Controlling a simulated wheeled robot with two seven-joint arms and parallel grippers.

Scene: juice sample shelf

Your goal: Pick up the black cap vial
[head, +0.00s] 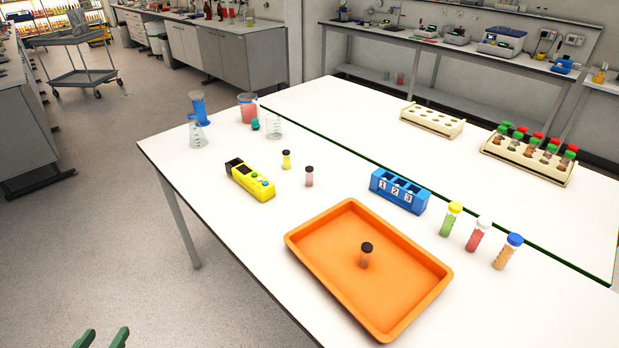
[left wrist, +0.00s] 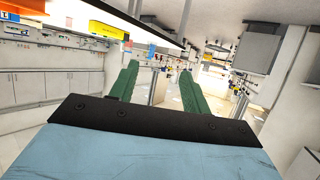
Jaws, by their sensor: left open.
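Three small vials with black caps stand upright. One black cap vial (head: 366,255) with brownish-pink contents stands inside the orange tray (head: 330,238). A second vial (head: 309,177) with pinkish contents and a third vial (head: 286,160) with yellow contents stand on the white table behind the tray. My left gripper (head: 101,338) shows only its green fingertips at the bottom left, away from the table and vials. In the left wrist view its green fingers (left wrist: 158,92) are apart with nothing between them. My right gripper is not in view.
A yellow device (head: 250,180) lies left of the vials. A blue numbered rack (head: 398,191) stands behind the tray, with green, red and orange capped tubes (head: 477,234) to its right. Beakers (head: 248,107) and tube racks (head: 527,158) stand farther back. The table's near-left area is clear.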

